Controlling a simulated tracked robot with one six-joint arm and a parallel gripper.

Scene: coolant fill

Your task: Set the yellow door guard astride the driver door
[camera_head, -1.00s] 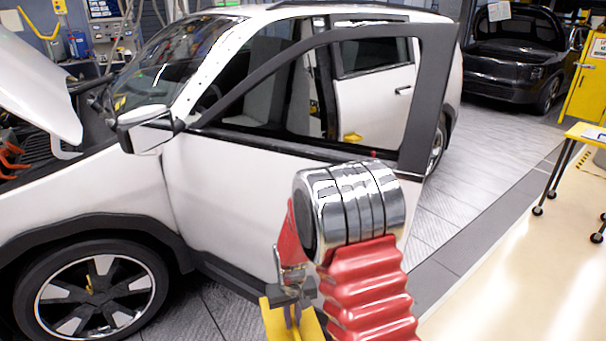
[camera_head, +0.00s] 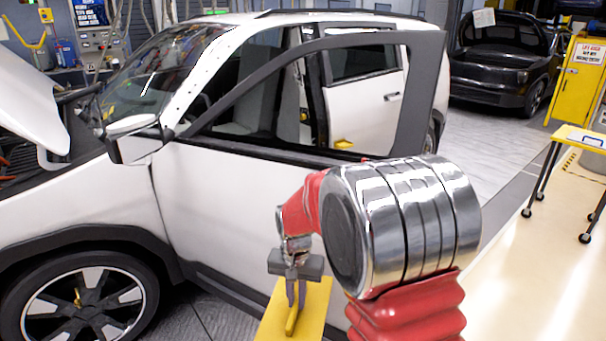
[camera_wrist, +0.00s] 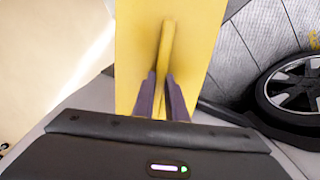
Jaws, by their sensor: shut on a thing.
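The yellow door guard (camera_head: 310,300) hangs below my gripper (camera_head: 291,288), which is shut on its raised yellow ridge. In the wrist view the guard (camera_wrist: 200,50) is a flat yellow panel, with my gripper's two fingers (camera_wrist: 160,95) on either side of the ridge. The driver door (camera_head: 225,195) of the white car stands open, with its window frame upright. In the head view the guard is in front of the door's outer panel, below the level of the window sill, and looks apart from it. My arm hides part of the door's rear lower area.
The white car's side mirror (camera_head: 135,140) sticks out at the door's front edge, and a front wheel (camera_head: 85,300) is at lower left. A yellow-topped cart (camera_head: 580,140) stands at right.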

